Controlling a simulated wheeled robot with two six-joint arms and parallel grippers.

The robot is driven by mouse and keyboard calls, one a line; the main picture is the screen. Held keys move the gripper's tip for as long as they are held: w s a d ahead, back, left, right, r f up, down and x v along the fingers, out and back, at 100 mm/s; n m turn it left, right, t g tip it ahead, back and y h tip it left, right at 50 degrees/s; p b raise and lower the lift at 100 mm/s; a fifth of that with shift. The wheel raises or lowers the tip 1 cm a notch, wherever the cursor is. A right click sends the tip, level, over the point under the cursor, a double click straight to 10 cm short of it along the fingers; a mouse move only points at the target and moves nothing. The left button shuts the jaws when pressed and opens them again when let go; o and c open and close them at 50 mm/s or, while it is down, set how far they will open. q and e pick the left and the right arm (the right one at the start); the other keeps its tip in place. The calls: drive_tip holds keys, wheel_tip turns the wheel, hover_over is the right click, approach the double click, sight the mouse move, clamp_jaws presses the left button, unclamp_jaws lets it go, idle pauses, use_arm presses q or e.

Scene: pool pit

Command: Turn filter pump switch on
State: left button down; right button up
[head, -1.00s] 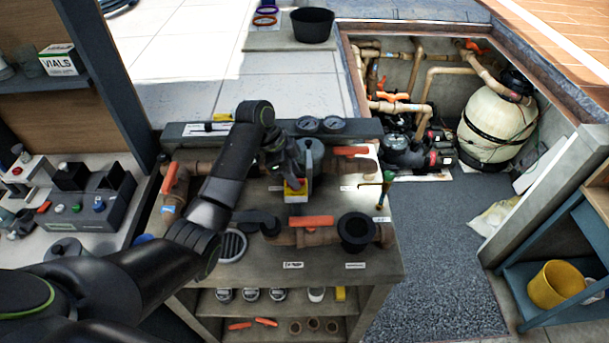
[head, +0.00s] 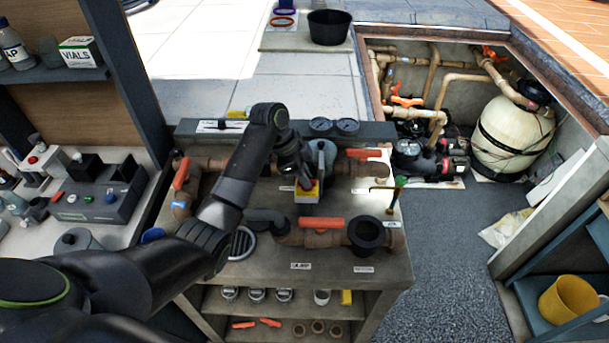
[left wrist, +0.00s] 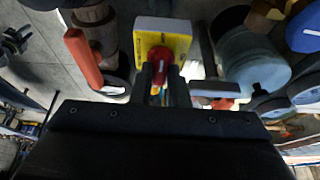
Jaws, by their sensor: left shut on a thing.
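The pump switch is a grey box with a yellow face (head: 307,194) on the bench's plumbing panel. In the left wrist view its yellow plate (left wrist: 180,42) carries a red rotary knob (left wrist: 160,54). My left gripper (left wrist: 162,74) is shut on the red knob, with one finger on each side of it. In the head view my left gripper (head: 305,178) is at the switch and hides most of the knob. I cannot tell which setting the knob points to. My right gripper is not in view.
Pipes with orange-handled valves (head: 321,223) and a dark round fitting (head: 369,233) stand close around the switch. Two gauges (head: 334,126) sit behind it. A pit with a cream filter tank (head: 512,138) lies at the back right.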

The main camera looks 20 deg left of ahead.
use_arm(q)
drive_tip(key=shift+m, duration=0.3)
drive_tip(key=m+g+b, duration=0.1)
drive_tip(key=m, duration=0.1)
drive_tip(key=m+g+b, duration=0.1)
drive_tip(key=m, duration=0.1)
drive_tip(key=shift+w+f, duration=0.15)
drive_tip(key=m+g, duration=0.1)
drive_tip(key=m, duration=0.3)
drive_tip(key=m+g, duration=0.1)
drive_tip(key=shift+d+r+m+y, duration=0.1)
drive_tip(key=shift+r+m+y, duration=0.1)
drive_tip(key=shift+m+y, duration=0.15)
drive_tip(key=m+p, duration=0.1)
drive_tip(key=m, duration=0.1)
drive_tip(key=shift+w+m+g+y, duration=0.1)
drive_tip(key=shift+m+g+y, duration=0.15)
drive_tip(key=shift+m+g, duration=0.15)
drive_tip(key=m, duration=0.2)
drive_tip(key=m+y+p, duration=0.1)
drive_tip(key=m, duration=0.1)
drive_tip(key=shift+d+f+m+g+y, duration=0.2)
drive_tip(key=shift+m+g+y, duration=0.1)
drive_tip(key=shift+m+g, duration=0.1)
